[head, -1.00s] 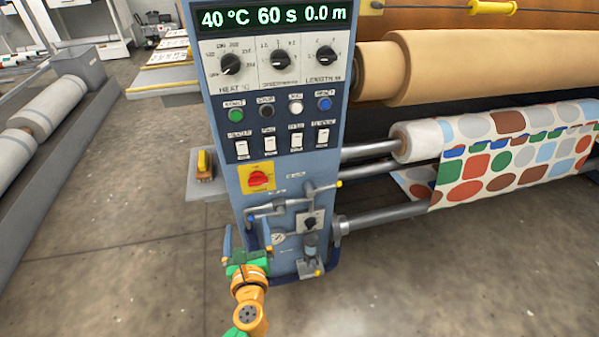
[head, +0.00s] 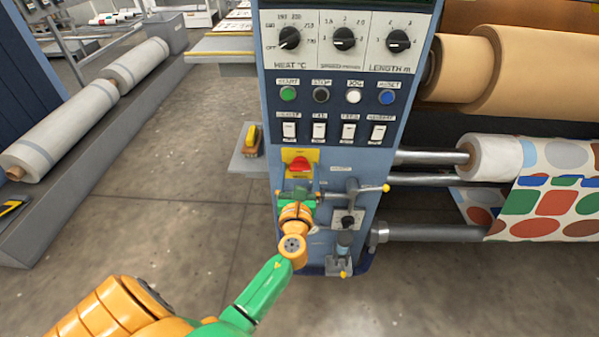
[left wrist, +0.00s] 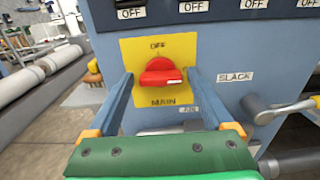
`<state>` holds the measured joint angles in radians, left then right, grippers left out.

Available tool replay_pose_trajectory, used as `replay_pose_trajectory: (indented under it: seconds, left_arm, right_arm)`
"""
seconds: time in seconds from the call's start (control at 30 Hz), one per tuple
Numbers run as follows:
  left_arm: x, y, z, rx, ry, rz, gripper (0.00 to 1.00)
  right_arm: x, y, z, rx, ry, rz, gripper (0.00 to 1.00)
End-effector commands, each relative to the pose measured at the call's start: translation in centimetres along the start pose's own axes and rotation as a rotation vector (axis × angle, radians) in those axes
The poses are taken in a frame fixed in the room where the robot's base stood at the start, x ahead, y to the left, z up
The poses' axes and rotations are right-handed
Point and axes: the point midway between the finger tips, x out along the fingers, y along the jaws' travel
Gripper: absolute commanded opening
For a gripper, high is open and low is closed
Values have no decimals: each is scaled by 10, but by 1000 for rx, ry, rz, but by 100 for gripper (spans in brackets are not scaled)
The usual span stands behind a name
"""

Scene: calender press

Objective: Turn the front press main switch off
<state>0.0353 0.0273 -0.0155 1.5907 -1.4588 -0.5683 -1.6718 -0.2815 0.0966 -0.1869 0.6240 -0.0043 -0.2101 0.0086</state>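The main switch (head: 299,165) is a red knob on a yellow plate on the front of the blue press cabinet. In the left wrist view the red knob (left wrist: 160,74) has its grip bar lying roughly level, with OFF printed above and MAIN below. My left gripper (head: 297,188) is just below and in front of the switch in the head view. In the left wrist view its two blue-grey fingers (left wrist: 160,88) are apart, one on each side of the knob. Whether they touch it I cannot tell. My right gripper is not in view.
Several white rocker switches (head: 319,131) and coloured buttons (head: 321,95) sit above the switch. A lever (head: 362,192) labelled SLACK stands right of it. A small grey shelf (head: 247,164) juts out at left.

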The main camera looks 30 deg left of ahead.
Motion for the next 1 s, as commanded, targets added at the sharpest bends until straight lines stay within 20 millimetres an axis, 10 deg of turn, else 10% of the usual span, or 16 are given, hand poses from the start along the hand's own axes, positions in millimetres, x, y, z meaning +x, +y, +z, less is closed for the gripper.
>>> replay_pose_trajectory:
  seconds: [0.27, 1.0]
  left_arm:
    - [0, 0, 0, 0, 1, 0, 9]
    - [0, 0, -3, -401, 2, 1, 9]
  right_arm:
    - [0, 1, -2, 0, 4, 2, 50]
    - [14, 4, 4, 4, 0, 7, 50]
